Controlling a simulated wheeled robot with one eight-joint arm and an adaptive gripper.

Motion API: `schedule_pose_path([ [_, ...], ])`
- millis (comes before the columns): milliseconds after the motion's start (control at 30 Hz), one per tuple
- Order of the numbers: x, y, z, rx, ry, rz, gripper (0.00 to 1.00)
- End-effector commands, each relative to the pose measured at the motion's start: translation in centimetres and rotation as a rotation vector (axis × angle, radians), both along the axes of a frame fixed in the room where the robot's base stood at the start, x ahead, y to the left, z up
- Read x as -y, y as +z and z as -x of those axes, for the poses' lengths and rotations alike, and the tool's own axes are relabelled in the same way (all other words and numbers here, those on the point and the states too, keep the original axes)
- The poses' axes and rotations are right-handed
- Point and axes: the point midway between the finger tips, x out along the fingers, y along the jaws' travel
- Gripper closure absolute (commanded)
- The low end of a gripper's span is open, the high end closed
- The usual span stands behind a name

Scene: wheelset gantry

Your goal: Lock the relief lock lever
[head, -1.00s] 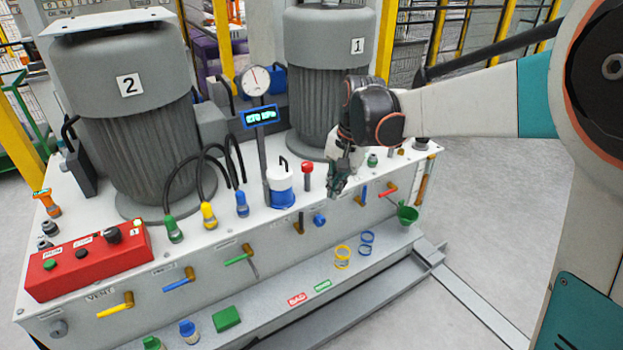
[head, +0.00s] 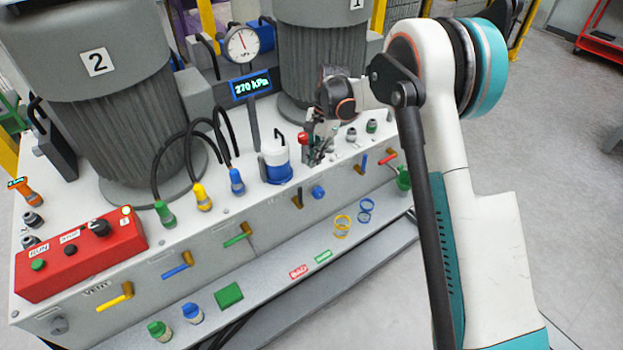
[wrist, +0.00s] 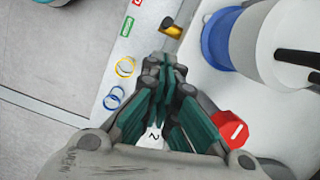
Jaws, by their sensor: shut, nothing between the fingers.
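My gripper (head: 320,157) is shut and empty, above the cabinet's front top edge, beside a red knob (head: 304,138). In the wrist view its fingertips (wrist: 165,72) point toward the front edge; the red knob (wrist: 232,130) shows to their right, apart from them. The front face carries several levers: yellow by VENT (head: 115,298), blue (head: 177,270), green (head: 237,240), a dark one with a yellow hub (head: 298,196), a blue one (head: 361,165) and a red one (head: 388,157). I cannot read which is the relief lock lever.
A white and blue canister (head: 276,163) stands left of my gripper and close by in the wrist view (wrist: 255,42). A gauge (head: 242,44) and a display reading 270 kPa (head: 251,84) stand behind. Yellow and blue rings (head: 343,226) lie on the lower ledge.

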Motion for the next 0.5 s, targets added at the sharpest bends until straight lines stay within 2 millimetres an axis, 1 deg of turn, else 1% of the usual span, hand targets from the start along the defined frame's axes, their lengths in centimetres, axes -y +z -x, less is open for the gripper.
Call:
schedule_pose_path([
  [367, -0.06, -0.21, -0.04, -0.002, -0.002, 0.0, 1.0],
  [500, -0.19, -1.06, 0.08, -0.002, -0.002, 0.0, 1.0],
])
